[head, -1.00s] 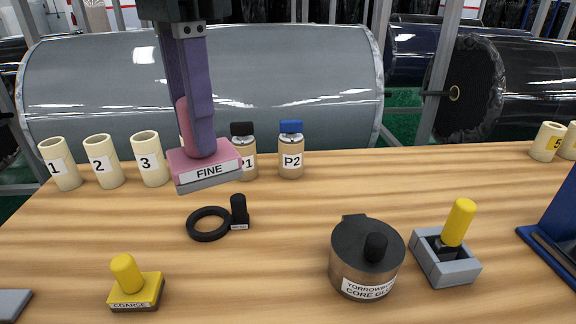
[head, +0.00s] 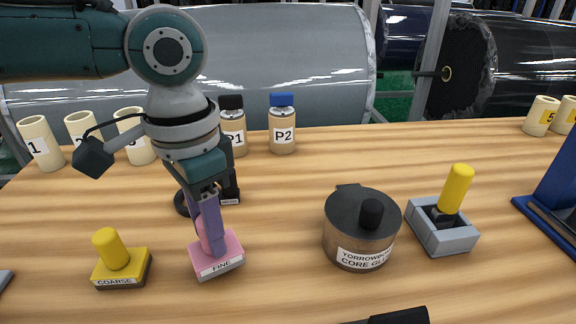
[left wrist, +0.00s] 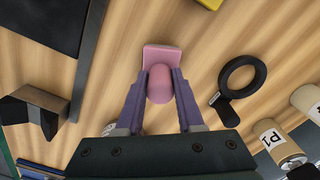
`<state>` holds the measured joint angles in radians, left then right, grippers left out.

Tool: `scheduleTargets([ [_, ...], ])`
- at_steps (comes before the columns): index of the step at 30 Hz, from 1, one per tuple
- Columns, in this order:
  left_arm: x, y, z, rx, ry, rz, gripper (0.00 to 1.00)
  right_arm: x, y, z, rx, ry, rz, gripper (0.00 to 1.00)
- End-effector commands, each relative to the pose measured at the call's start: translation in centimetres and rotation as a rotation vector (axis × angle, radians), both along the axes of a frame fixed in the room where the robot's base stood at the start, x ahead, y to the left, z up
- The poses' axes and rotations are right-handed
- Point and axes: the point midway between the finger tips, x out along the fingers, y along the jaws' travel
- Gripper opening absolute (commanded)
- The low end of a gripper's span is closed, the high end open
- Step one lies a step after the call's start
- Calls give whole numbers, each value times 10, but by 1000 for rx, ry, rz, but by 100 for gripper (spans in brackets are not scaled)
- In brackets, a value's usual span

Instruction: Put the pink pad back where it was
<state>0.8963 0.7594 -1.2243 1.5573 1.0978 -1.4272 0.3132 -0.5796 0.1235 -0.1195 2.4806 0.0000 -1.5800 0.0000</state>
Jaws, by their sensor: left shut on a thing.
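The pink pad (head: 222,264), labelled FINE, is in my left gripper (head: 213,245), whose purple fingers are shut on its rounded pink handle. The pad is upright, label facing forward, low over or on the table; I cannot tell if it touches the wood. In the left wrist view the pad's base (left wrist: 158,52) lies beyond the handle, between the fingers of the left gripper (left wrist: 160,88). The yellow pad (head: 122,270), labelled COARSE, stands to its left. My right gripper is not in view.
The core glue pot (head: 362,235) and a grey holder (head: 445,240) with a yellow-handled tool stand to the right. A black ring (left wrist: 240,75) and bottles P1 (head: 232,135) and P2 (head: 282,135) are behind. A black handle (head: 400,317) shows at the front edge.

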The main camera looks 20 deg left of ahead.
Motion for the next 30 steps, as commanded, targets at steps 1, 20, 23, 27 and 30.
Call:
scheduleTargets([
  [1,0,0,-7,0,1,1,0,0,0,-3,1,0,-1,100],
  [20,0,0,-14,0,-1,0,57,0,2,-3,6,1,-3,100],
  [23,0,0,-14,0,-1,0,66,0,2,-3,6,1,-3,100],
  [27,0,0,-14,0,-1,0,66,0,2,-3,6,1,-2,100],
  [30,0,0,-13,0,-1,0,66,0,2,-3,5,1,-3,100],
])
